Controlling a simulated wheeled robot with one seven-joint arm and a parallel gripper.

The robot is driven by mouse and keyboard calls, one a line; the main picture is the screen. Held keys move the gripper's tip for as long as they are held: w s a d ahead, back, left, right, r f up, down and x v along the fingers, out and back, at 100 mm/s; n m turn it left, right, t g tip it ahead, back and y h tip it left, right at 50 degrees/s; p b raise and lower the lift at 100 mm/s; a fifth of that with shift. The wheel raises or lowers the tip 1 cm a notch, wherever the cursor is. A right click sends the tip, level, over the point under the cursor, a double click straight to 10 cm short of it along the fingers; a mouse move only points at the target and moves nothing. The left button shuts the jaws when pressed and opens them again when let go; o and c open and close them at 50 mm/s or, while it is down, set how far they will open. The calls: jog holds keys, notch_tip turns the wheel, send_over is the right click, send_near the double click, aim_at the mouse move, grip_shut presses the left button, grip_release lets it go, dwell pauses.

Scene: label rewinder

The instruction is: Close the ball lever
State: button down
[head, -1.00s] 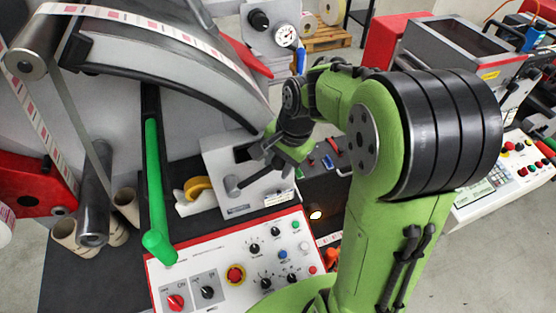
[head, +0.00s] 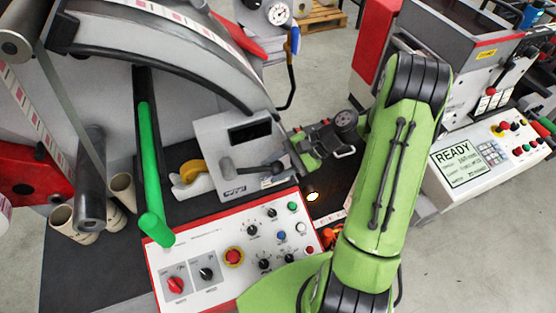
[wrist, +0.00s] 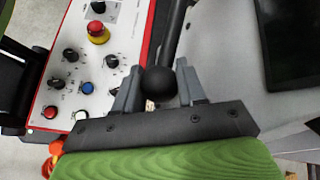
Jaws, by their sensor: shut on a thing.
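The ball lever (head: 252,171) is a dark rod on the front of a grey box (head: 208,130). In the head view it lies nearly level, from a grey hub at its left to my gripper (head: 281,167) at its right. The wrist view shows its black ball (wrist: 158,83) between the two grey fingers of my gripper (wrist: 158,92), with the rod (wrist: 173,35) running away from it. My gripper is shut on the ball end. In the head view the ball is largely hidden by my gripper.
A white control panel (head: 215,250) with knobs and a red emergency button (head: 233,256) lies just in front of the lever. A green-handled bar (head: 152,170) stands at the left. A yellow part (head: 191,171) sits beside the box. A second machine (head: 465,165) is at the right.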

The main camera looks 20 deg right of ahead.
jog(key=shift+a+f+y, duration=0.2)
jog(key=shift+f+y, duration=0.4)
jog(key=shift+f, duration=0.1)
jog(key=c, duration=0.7)
grip_release()
jog(key=shift+o, duration=0.2)
jog(key=p+v, duration=0.2)
jog(key=v, duration=1.3)
jog(key=shift+s+d, duration=0.15)
jog(key=shift+d, duration=0.2)
